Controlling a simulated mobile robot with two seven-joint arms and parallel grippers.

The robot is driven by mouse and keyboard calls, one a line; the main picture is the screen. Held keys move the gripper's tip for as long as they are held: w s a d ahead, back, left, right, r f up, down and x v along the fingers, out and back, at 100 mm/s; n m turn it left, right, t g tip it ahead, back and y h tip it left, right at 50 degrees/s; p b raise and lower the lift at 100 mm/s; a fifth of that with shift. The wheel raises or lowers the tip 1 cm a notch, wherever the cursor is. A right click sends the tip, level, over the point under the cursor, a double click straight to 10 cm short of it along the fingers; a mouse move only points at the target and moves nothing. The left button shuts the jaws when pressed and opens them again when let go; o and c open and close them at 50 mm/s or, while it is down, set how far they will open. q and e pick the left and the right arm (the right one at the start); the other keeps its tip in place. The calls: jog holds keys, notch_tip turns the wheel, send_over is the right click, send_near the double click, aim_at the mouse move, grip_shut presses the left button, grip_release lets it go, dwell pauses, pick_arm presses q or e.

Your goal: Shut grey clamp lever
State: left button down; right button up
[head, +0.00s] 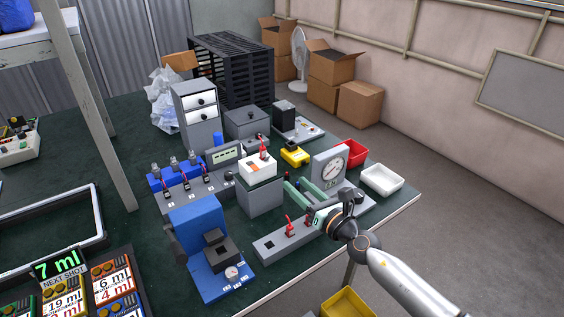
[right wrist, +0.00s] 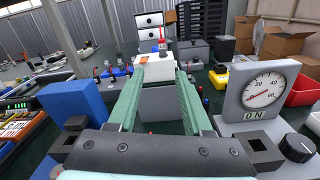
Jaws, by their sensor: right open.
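I cannot pick out a grey clamp lever for certain. A row of blue clamp-like units (head: 174,170) with grey tops and red-and-black parts stands on a grey base at the middle of the bench. A grey block (head: 260,196) carries a white box (head: 257,166) with a red lever (head: 264,147) on top; the white box also shows in the right wrist view (right wrist: 160,70). My right gripper (head: 293,185) is open, its green fingers apart and empty, pointing toward the grey block. In the right wrist view its fingers (right wrist: 161,75) frame that block. My left gripper is out of view.
A blue machine (head: 195,228) stands left of the gripper. A grey dial gauge (head: 330,170) stands close on the right, with a red bin (head: 352,152) and white tray (head: 382,180) beyond. A grey strip with red switches (head: 290,229) lies in front.

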jog(key=n, duration=0.2)
jog(key=b, duration=0.6)
send_near(269, 157)
jog(key=x, duration=0.4)
jog(key=b+x, duration=0.2)
jog(key=shift+w+a+f, duration=0.1)
jog(key=shift+w+a, duration=0.05)
jog(key=shift+a, duration=0.05)
jog(key=shift+w+a+b, duration=0.15)
jog(key=shift+w+b, duration=0.05)
jog(key=shift+b, duration=0.15)
jog(key=shift+w+a, duration=0.15)
jog(key=shift+w, duration=0.05)
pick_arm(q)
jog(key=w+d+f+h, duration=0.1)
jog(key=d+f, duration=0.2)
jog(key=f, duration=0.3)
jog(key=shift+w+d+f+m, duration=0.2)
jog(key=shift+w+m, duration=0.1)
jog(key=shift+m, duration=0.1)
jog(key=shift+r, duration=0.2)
pick_arm(e)
jog(key=shift+r, duration=0.2)
jog(key=shift+c, duration=0.3)
